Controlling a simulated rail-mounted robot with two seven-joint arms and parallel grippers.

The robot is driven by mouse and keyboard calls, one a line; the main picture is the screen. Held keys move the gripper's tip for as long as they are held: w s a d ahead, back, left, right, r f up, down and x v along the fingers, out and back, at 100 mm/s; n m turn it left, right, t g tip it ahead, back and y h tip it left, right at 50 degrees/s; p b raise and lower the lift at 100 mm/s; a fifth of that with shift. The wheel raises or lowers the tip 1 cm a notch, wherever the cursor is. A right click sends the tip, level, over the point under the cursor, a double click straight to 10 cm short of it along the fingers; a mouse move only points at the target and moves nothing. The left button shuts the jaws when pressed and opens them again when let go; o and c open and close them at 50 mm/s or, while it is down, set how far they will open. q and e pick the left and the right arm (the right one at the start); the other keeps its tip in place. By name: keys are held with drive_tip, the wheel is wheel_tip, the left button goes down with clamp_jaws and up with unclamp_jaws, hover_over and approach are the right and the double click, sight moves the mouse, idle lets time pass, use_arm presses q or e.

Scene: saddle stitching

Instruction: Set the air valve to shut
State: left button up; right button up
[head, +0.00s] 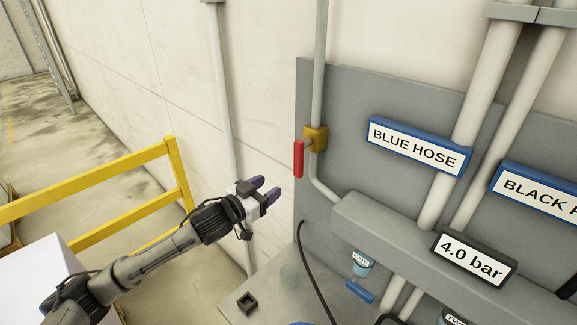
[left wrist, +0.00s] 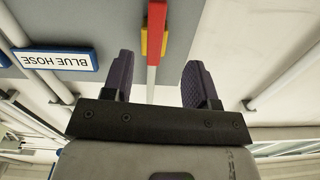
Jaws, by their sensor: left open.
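The air valve has a yellow body (head: 315,138) on a grey vertical pipe at the left edge of the grey panel. Its red handle (head: 298,158) hangs down, roughly in line with the pipe. My left gripper (head: 265,190) is open and empty, to the left of and a little below the handle, apart from it. In the left wrist view the red handle (left wrist: 154,45) and the yellow body (left wrist: 164,42) appear beyond the gap between the two purple fingers of the gripper (left wrist: 158,80). My right gripper is not in view.
The grey panel (head: 345,95) carries a BLUE HOSE sign (head: 417,146), another blue-framed sign (head: 540,195) and a 4.0 bar display (head: 474,259). A yellow railing (head: 125,157) stands left of my left arm. A black cable (head: 312,270) hangs below the valve.

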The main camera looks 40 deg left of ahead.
sight(296, 169)
use_arm(q)
drive_tip(key=shift+n, duration=0.4)
drive_tip(key=w+p, duration=0.1)
drive_tip(key=w, duration=0.3)
drive_tip(key=w+p, duration=0.1)
drive_tip(key=w, duration=0.3)
drive_tip(key=w+p, duration=0.1)
drive_tip(key=w, duration=0.3)
drive_tip(key=shift+w+d+r, duration=0.1)
drive_tip(key=shift+d+r, duration=0.1)
drive_tip(key=shift+d, duration=0.15)
drive_tip(key=shift+w, duration=0.7)
drive_tip(key=shift+w+f, duration=0.1)
drive_tip(key=shift+c, duration=0.4)
drive_tip(key=c, duration=0.8)
clamp_jaws()
